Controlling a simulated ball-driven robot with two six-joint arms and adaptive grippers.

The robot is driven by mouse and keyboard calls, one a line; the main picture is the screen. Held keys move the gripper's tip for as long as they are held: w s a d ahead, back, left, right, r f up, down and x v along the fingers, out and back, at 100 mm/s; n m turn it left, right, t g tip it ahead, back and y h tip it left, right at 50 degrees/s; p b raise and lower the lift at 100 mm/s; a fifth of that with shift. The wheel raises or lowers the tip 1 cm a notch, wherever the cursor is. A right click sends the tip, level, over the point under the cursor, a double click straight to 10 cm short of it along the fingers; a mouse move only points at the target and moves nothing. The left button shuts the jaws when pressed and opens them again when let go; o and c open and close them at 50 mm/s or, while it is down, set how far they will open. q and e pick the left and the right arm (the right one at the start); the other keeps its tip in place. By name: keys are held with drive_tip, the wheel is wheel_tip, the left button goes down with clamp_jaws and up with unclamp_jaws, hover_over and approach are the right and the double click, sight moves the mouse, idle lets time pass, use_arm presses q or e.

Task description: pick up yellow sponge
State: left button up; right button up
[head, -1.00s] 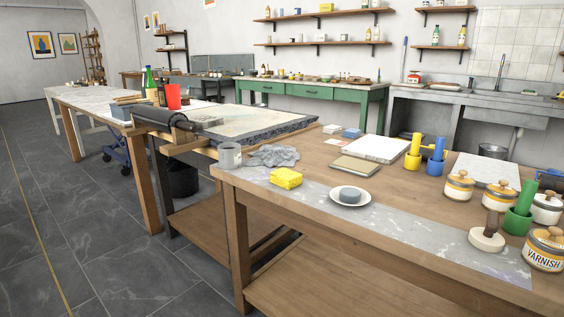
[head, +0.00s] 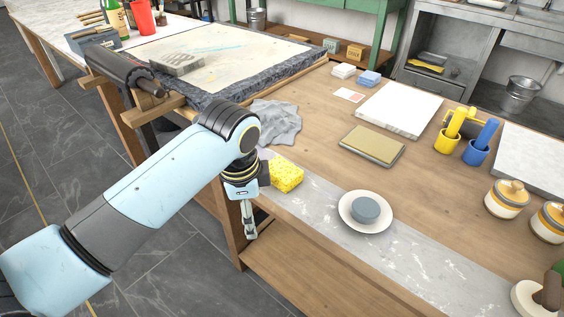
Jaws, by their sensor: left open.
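The yellow sponge (head: 287,175) lies on the stone strip along the front left edge of the wooden table. My left gripper (head: 250,228) points down just left of the sponge, in front of the table's edge. It is open and empty, and it appears apart from the sponge. My left wrist covers the spot where the grey mug stood.
A white saucer (head: 345,213) with a grey-blue round piece (head: 365,209) sits right of the sponge. A crumpled grey cloth (head: 276,122) lies behind it. A closed book (head: 372,145) and yellow and blue holders stand farther right. The stone strip between sponge and saucer is clear.

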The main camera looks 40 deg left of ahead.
use_arm(q)
wheel_tip(320, 180, up, 5)
drive_tip(key=w+m, duration=0.1)
drive_tip(key=w, duration=0.1)
wheel_tip(320, 180, up, 5)
drive_tip(key=m+g, duration=0.2)
drive_tip(key=m, duration=0.7)
hover_over(282, 169)
drive_tip(key=shift+h, duration=0.4)
drive_tip(key=f, duration=0.4)
drive_tip(key=shift+w+d+f, duration=0.15)
drive_tip(key=shift+w+f, duration=0.1)
drive_tip(key=shift+f, duration=0.15)
drive_tip(key=f, duration=0.5)
drive_tip(key=shift+s+a+f+b, duration=0.2)
drive_tip(key=shift+f+b, duration=0.15)
drive_tip(key=shift+f, duration=0.05)
drive_tip(key=shift+c, duration=0.2)
drive_tip(key=c, duration=1)
